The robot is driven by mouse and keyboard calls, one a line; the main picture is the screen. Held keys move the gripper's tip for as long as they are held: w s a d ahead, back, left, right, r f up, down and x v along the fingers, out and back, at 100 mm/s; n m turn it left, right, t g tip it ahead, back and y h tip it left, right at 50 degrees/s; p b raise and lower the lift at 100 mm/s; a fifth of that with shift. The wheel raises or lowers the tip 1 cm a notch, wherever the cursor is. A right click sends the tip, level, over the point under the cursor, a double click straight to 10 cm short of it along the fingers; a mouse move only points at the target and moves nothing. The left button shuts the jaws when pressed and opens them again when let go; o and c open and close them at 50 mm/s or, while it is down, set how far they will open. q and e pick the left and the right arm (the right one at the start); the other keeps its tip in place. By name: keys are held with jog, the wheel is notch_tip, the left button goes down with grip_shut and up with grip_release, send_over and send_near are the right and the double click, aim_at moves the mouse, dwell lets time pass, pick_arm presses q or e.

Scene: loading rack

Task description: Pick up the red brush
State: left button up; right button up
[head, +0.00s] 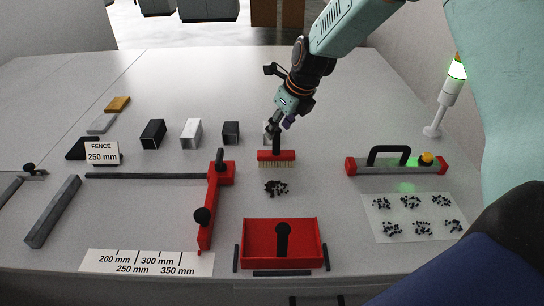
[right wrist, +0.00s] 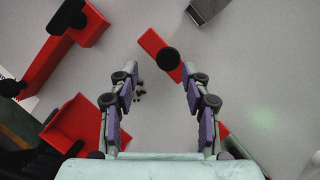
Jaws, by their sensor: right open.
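The red brush (head: 276,156) stands on the table with its bristles down and a black upright handle. In the right wrist view the brush (right wrist: 152,43) shows as a red bar with the round black handle top (right wrist: 167,58) between and just beyond the fingertips. My right gripper (head: 275,125) is at the handle's upper part in the head view, and it partly hides the handle. In the right wrist view its fingers (right wrist: 157,74) are apart, with nothing visibly clamped. I cannot tell whether a finger touches the handle. My left gripper is not in view.
Dark crumbs (head: 276,187) lie in front of the brush. A red dustpan (head: 261,240) is nearer. A red fence stop (head: 212,200) stands left. A red-ended tool with black handle (head: 396,164) and a white sheet of crumbs (head: 400,202) lie right. Several blocks stand behind left.

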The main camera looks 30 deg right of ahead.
aim_at(279, 134)
jog(key=x, duration=0.3)
jog(key=d+b+x, duration=0.1)
jog(key=x, duration=0.1)
jog(key=shift+f, duration=0.25)
jog(key=shift+w+a+f, duration=0.2)
jog(key=shift+w+f, duration=0.1)
jog(key=shift+f, duration=0.15)
jog(key=shift+w+d+f, duration=0.1)
jog(key=shift+d, duration=0.05)
jog(key=c, duration=0.6)
grip_shut()
